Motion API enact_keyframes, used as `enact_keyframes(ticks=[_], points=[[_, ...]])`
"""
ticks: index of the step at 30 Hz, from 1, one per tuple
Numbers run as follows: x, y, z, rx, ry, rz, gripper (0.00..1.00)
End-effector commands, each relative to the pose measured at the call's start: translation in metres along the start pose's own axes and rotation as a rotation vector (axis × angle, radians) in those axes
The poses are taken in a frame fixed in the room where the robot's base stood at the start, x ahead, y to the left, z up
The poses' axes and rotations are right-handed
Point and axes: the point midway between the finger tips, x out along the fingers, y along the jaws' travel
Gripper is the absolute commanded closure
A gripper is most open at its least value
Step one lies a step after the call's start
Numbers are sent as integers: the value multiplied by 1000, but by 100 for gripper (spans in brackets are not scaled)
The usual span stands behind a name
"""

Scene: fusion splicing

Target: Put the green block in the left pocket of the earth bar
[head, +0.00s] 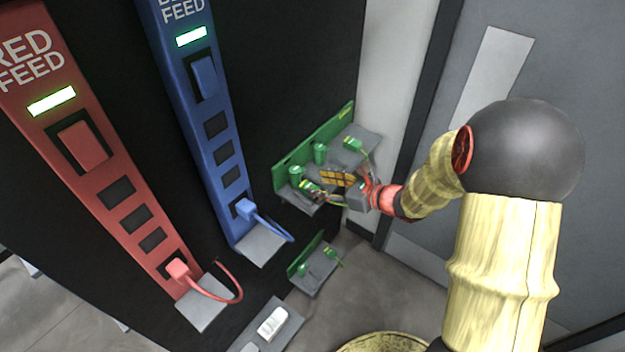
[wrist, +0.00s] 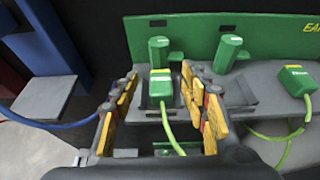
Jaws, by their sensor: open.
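The earth bar (wrist: 200,36) is a green back plate over a grey shelf with two green posts; it also shows in the head view (head: 325,135). In the head view my gripper (head: 338,183) partly hides the shelf.
A second green block (wrist: 297,80) with a cable sits at the shelf's right end. The right pocket (wrist: 238,92) looks empty. A blue feed bar (head: 215,120) and a red feed bar (head: 100,170) stand to the left. A smaller green-backed shelf (head: 318,278) is below.

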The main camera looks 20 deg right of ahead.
Motion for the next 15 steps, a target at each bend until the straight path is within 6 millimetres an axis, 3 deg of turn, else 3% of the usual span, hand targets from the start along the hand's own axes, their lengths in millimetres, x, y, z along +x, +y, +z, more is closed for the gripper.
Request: enact_keyframes(ticks=[1,6,15], points=[[-14,-2,3,1,0,-5,55],[-47,-1,2,2,0,-5,55],[-75,1,1,-4,2,3,55]])
